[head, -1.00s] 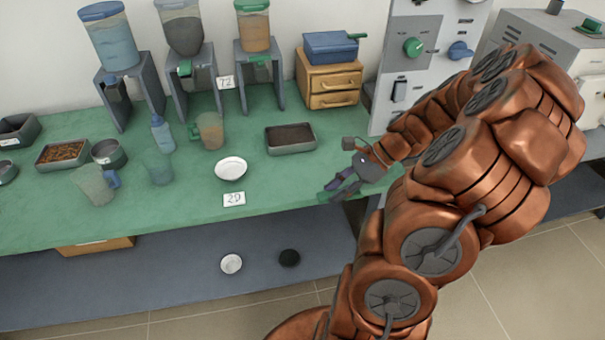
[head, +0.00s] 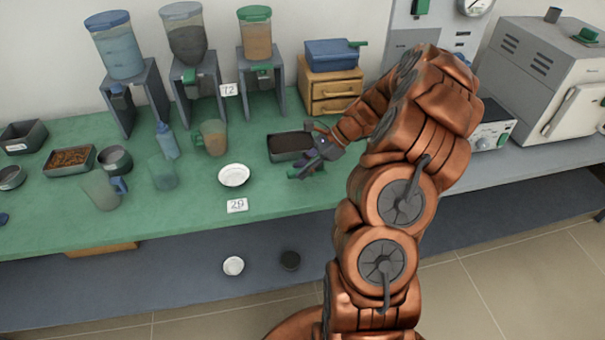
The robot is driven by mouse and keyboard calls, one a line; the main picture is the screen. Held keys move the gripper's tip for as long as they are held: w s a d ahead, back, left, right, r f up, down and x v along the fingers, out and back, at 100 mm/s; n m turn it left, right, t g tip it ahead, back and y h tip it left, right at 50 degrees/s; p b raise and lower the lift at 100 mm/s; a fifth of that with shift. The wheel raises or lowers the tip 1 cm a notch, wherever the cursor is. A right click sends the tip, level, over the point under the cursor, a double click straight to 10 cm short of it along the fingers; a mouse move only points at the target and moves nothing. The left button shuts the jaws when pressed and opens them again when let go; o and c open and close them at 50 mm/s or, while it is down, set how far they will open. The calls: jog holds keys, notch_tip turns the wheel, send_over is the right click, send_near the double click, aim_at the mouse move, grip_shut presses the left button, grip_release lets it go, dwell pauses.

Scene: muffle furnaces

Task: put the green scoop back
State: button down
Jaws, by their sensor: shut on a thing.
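My gripper (head: 304,171) is over the right part of the green table, by the front right corner of a grey tray of dark material (head: 289,158). It is shut on the green scoop (head: 317,167), of which only a small green part shows beside the fingers. The rest of the scoop is hidden by the gripper or blends with the green table. I cannot tell whether the scoop touches the tray or the table.
A wooden drawer box (head: 331,92) with a blue container (head: 333,54) stands behind the tray. A white dish (head: 234,175) and a number card (head: 237,205) lie to the left. Dispensers (head: 190,45) line the back. The table front between card and gripper is clear.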

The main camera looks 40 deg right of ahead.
jog(key=shift+w+f, duration=0.1)
jog(key=shift+w, duration=0.2)
jog(key=shift+f+p, duration=0.55)
jog(key=shift+f, duration=1.1)
jog(key=shift+f, duration=0.15)
jog(key=c, duration=0.9)
grip_release()
